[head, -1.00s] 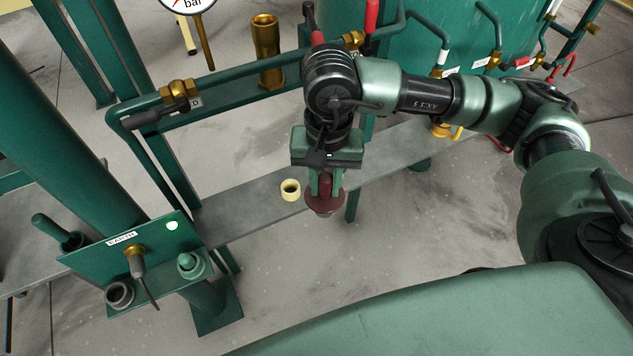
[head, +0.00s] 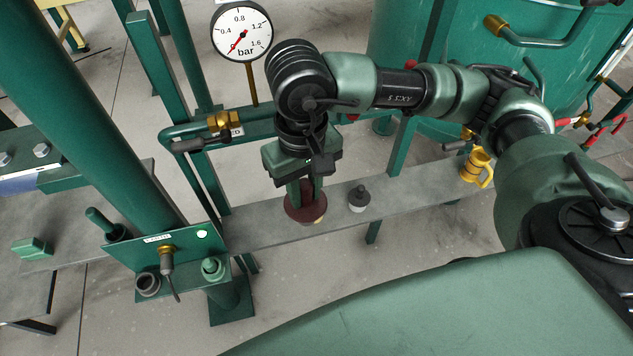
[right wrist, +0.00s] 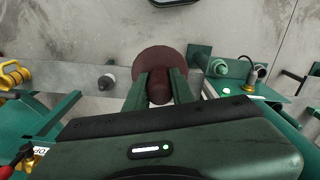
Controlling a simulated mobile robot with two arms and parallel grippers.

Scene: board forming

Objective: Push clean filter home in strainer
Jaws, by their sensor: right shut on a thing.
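My right gripper (head: 305,192) points down over the grey shelf and is shut on a dark red, round flanged piece (head: 304,212). In the right wrist view the piece (right wrist: 158,62) sits between the two green fingers, its wide disc facing away from me. I cannot tell if the disc touches anything beneath. The upright brass body seen earlier on the green rail is hidden behind my arm. My left gripper is not in view.
A dark grey knobbed piece (head: 358,199) stands on the grey shelf (head: 415,176) just right of the gripper. A green panel with sockets (head: 192,262) is at the left, a pressure gauge (head: 241,31) behind, and a yellow fitting (head: 477,166) at the shelf's right end.

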